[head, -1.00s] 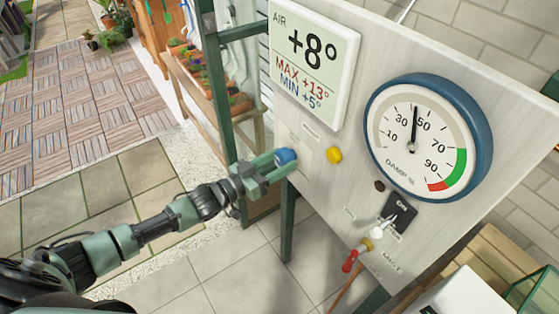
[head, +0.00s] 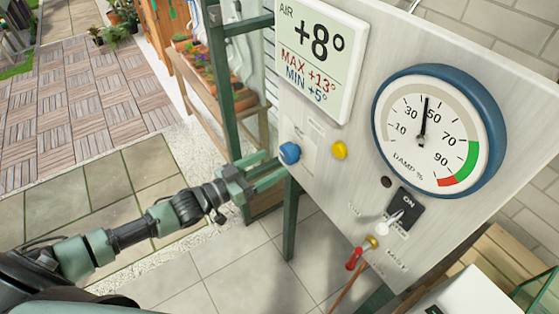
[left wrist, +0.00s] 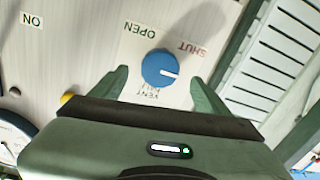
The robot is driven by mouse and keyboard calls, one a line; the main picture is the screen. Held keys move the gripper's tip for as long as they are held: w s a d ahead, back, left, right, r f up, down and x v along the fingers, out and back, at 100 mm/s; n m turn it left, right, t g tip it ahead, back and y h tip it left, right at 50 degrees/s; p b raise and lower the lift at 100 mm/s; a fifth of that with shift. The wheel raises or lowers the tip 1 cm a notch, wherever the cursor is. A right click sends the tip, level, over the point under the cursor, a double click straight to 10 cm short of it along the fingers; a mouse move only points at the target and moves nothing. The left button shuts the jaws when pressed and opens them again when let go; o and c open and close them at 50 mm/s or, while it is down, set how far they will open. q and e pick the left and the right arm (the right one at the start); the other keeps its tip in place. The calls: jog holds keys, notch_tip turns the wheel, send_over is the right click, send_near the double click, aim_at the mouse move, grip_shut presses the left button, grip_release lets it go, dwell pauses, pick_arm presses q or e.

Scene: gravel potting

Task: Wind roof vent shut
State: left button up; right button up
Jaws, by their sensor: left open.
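The blue vent knob (head: 290,153) is on the upright panel, below the air display. In the left wrist view the knob (left wrist: 158,68) has a white mark pointing right, on the side of the red SHUT label (left wrist: 192,48); the OPEN label (left wrist: 139,29) is at the upper left. The roof vent itself is not in view. My right gripper is not in view.
The panel (head: 325,175) also bears a yellow button (head: 339,150), a round damp gauge (head: 438,130), a black ON switch (head: 406,210) and a red-handled valve (head: 354,259). A green post (head: 220,85) and a planter shelf (head: 225,110) stand behind my gripper.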

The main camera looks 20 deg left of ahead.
pick_arm(q)
jog(key=v, duration=0.2)
jog(key=shift+s+a, duration=0.2)
jog(key=shift+s, duration=0.05)
dwell(0.3)
jog(key=s+a+f+n+g+y+b, duration=0.1)
jog(key=a+f+y, duration=0.2)
jog(key=f, duration=0.7)
jog(key=a+f+n+g+y+b, duration=0.1)
jog(key=a+f+y, duration=0.25)
jog(key=f, duration=0.55)
jog(key=s+a+f+n+g+y, duration=0.1)
jog(key=s+f, duration=0.4)
jog(key=f, duration=0.3)
jog(key=s+a+f+g+y, duration=0.2)
jog(key=s+f, duration=0.3)
jog(key=f, duration=0.4)
jog(key=s+d+f+g, duration=0.2)
jog(key=s+f, duration=0.4)
jog(key=s, duration=0.5)
jog(key=s+d+f+g+b, duration=0.1)
jog(key=s+d+f+g, duration=0.2)
jog(key=s+f, duration=0.3)
jog(key=s+d+f+g, duration=0.3)
jog(key=s+f, duration=0.3)
jog(key=s, duration=1)
jog(key=shift+f+g+y+b, duration=0.35)
jog(key=shift+f+g+y, duration=0.05)
jog(key=shift+y, duration=0.05)
